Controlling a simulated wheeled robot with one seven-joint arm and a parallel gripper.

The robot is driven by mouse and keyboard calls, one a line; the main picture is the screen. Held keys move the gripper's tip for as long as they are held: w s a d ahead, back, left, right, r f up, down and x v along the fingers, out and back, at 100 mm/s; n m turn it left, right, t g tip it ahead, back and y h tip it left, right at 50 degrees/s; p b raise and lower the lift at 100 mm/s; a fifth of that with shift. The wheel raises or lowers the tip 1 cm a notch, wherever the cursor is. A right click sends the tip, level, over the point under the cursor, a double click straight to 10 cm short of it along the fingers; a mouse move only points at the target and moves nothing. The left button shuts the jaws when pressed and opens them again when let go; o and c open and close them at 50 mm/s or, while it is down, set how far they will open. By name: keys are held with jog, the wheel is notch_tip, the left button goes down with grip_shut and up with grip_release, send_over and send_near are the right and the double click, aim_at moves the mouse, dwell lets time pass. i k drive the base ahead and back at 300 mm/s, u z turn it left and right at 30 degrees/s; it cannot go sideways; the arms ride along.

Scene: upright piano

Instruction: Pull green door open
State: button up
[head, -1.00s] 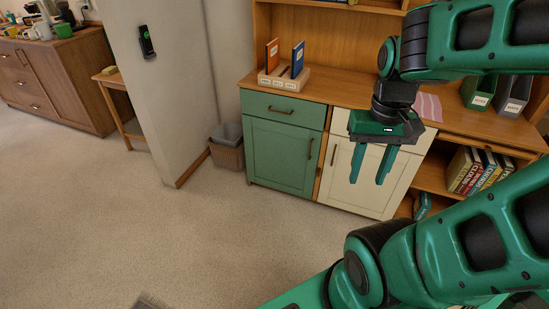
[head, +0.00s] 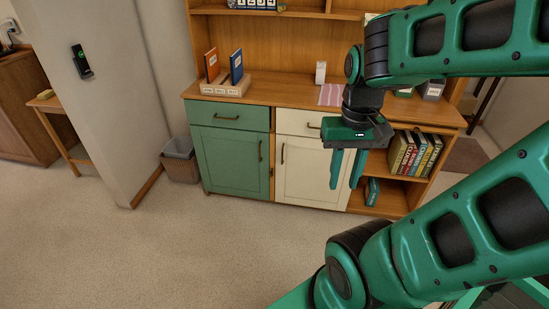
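The green door (head: 233,162) is the lower left front of the wooden cabinet in the head view. It is closed, with a vertical dark handle (head: 260,151) near its right edge. A green drawer front (head: 228,116) sits above it. My gripper (head: 347,184) is to the right of the green door, in front of the cream door (head: 309,172). Its two green fingers point down and are apart, with nothing between them. It is in the air, apart from the green door's handle.
The cream door has its own handle (head: 283,153). A waste basket (head: 181,160) stands left of the cabinet, beside a wall pillar (head: 97,100). Books (head: 415,153) fill an open shelf at right. The carpet (head: 180,245) in front is clear.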

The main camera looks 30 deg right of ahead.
aim_at(231, 161)
jog(key=z, duration=0.5)
jog(key=k, duration=1)
jog(key=z, duration=0.65)
jog(key=i, duration=1.8)
jog(key=u, duration=1.1)
jog(key=i, duration=0.5)
jog(key=u, duration=0.3)
